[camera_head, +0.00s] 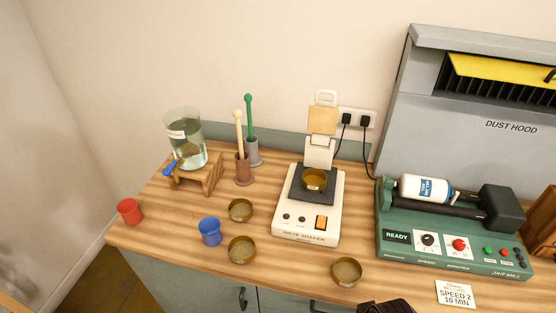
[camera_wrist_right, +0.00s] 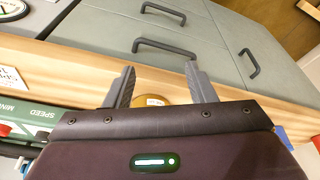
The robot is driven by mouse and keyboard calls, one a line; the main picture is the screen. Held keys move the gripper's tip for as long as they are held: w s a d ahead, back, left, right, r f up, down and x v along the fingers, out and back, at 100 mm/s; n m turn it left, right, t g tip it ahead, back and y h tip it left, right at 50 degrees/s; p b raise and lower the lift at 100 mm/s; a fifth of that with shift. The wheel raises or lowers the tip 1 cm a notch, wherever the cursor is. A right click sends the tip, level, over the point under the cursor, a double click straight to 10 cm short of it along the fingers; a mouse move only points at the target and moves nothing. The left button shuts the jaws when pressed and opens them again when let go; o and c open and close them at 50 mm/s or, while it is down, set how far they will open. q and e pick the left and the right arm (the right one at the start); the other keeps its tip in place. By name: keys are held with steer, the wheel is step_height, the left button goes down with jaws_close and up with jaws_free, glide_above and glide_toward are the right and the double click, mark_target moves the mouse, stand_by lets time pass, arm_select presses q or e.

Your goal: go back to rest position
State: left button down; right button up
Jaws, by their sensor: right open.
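My right gripper (camera_wrist_right: 159,72) is open in the right wrist view, with nothing between its fingertips. Its fingers point across the wooden table edge toward the grey cabinet front. Part of a brass sieve (camera_wrist_right: 153,100) shows between the finger bases, mostly hidden by the gripper body; I cannot tell how far below it lies. In the head view only a dark part of my right arm or gripper shows at the bottom edge, right of the front sieve (camera_head: 347,271). My left gripper is not in view.
The wooden table (camera_head: 150,240) holds a sieve shaker (camera_head: 305,228) with a sieve on it, a green jar mill (camera_head: 440,262) with a white jar, a label card (camera_head: 455,293), a red jar (camera_head: 129,211), a blue jar (camera_head: 210,231) and a water vessel (camera_head: 186,140). Cabinet handles (camera_wrist_right: 165,48) protrude below.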

steer(key=s+f+g+b, duration=0.1)
steer(key=s+f+b, duration=0.2)
steer(key=f, duration=1.1)
steer(key=s+f+b, duration=0.2)
steer(key=f+b, duration=0.1)
steer(key=f, duration=1.1)
steer(key=s+d+f+b, duration=0.2)
steer(key=s+f, duration=0.7)
steer(key=f, duration=0.1)
steer(key=s+d+f+g+b, duration=0.1)
steer(key=s+d+f+b, duration=0.1)
steer(key=s+f, duration=0.7)
step_height(320, 180, down, 2)
steer(key=shift+s+f+b, duration=0.2)
steer(key=shift+f+b, duration=0.05)
steer(key=shift+b, duration=0.5)
